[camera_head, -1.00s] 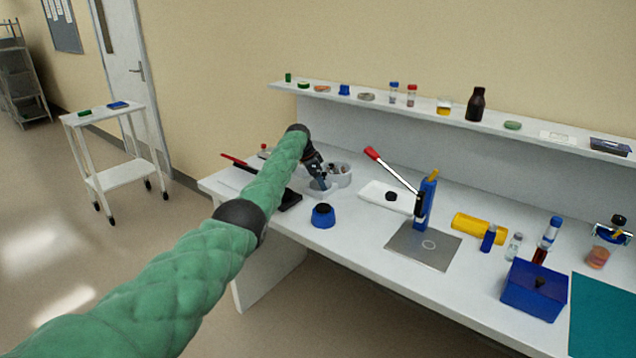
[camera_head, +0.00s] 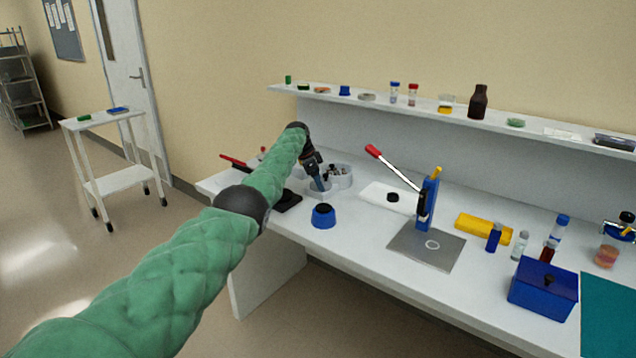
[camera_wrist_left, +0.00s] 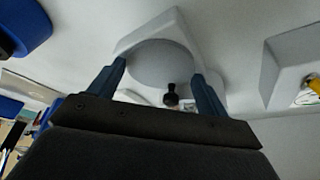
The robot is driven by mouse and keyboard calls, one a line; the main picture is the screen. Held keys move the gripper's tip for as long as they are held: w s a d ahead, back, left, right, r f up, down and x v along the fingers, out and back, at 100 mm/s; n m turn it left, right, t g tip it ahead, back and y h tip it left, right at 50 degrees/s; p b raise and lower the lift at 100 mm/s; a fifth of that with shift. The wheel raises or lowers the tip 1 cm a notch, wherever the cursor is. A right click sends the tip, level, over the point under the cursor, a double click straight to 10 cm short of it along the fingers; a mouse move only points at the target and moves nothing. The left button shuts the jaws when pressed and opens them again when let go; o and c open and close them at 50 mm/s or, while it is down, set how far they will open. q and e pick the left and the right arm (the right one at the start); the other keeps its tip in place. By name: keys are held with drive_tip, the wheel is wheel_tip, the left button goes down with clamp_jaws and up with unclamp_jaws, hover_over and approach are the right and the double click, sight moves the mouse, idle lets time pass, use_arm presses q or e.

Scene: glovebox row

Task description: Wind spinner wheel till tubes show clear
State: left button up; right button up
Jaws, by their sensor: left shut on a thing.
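My left gripper (camera_head: 320,184) is at the far left part of the bench, at a pale grey spinner (camera_head: 342,184). In the left wrist view the spinner has an angular pale body and a round grey wheel (camera_wrist_left: 160,64) with a small black knob (camera_wrist_left: 171,96). The blue fingers of my left gripper (camera_wrist_left: 158,88) stand wide on both sides of the wheel, shut on it; the exact contact is hard to see. Small dark and red items (camera_head: 334,171) show in or behind the spinner; tube contents cannot be made out. My right gripper is not in view.
A blue pot with a black top (camera_head: 323,216) stands close in front of the gripper. A shelf (camera_head: 430,108) runs behind.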

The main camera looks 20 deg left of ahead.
sight(311, 185)
use_arm(q)
drive_tip(key=shift+r, duration=0.1)
drive_tip(key=o, duration=1)
drive_tip(key=v, duration=0.6)
drive_tip(key=shift+a+r+b, duration=0.2)
drive_tip(key=shift+r+b, duration=0.05)
drive_tip(key=shift+b, duration=0.15)
drive_tip(key=shift+s+a+r, duration=0.15)
drive_tip(key=shift+a+r, duration=0.05)
drive_tip(key=shift+r, duration=0.3)
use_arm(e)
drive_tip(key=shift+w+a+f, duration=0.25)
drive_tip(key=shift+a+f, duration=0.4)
